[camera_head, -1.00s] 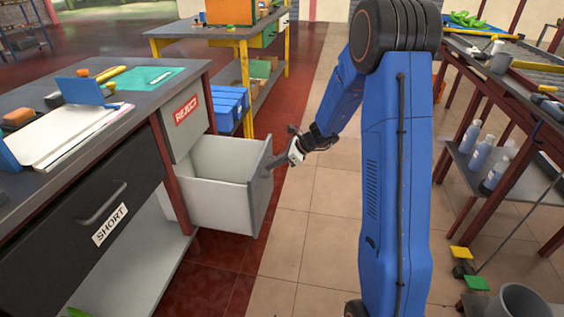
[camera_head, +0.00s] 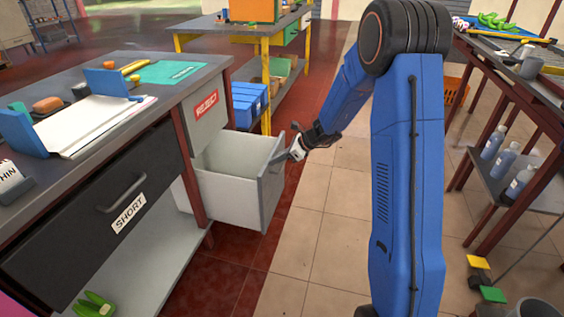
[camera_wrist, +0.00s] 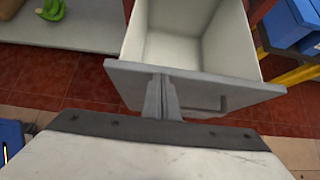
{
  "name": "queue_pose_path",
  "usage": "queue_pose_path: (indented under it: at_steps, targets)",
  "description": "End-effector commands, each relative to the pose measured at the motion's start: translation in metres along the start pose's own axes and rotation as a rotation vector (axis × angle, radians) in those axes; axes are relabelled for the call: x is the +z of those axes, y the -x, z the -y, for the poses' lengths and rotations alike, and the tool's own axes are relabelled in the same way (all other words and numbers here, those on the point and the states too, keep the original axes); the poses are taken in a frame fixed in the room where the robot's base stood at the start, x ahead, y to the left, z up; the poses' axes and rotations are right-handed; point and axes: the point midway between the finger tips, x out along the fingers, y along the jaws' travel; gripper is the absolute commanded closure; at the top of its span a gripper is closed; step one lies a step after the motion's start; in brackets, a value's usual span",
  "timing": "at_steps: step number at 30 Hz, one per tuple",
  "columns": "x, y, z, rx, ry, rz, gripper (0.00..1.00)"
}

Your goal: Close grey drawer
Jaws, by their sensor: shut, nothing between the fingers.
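The grey drawer (camera_head: 232,200) stands pulled out of the workbench, below a panel labelled REJECT (camera_head: 206,105). It is empty as far as its inside shows. My gripper (camera_head: 294,151) is at the outer side of the drawer's front panel in the head view. In the wrist view my gripper (camera_wrist: 162,98) is shut, its fingers together and empty. The fingertips are up against or very close to the front panel (camera_wrist: 240,98), left of its handle (camera_wrist: 207,104). Actual contact is hard to tell.
A dark drawer labelled SHORT (camera_head: 100,195) is shut at the left of the same bench. Blue bins (camera_head: 249,103) stand on a yellow-legged bench behind. A rack with bottles (camera_head: 505,165) is on the right. Tiled floor (camera_head: 325,235) lies clear between them.

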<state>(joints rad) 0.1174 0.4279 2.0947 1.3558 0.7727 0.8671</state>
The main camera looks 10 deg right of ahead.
Motion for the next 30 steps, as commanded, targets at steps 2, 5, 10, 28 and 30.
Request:
queue_pose_path:
  at_steps: [2, 5, 10, 28, 30]
  targets:
    - [0.014, -0.016, -0.001, 0.004, 0.003, 0.002, 1.0]
    - [0.034, -0.039, -0.002, 0.005, 0.005, 0.001, 1.0]
    - [0.074, -0.083, -0.002, 0.005, 0.005, 0.002, 1.0]
    - [0.177, -0.197, -0.001, 0.002, 0.001, 0.0, 1.0]
    - [0.182, -0.203, 0.0, 0.001, 0.001, 0.001, 1.0]
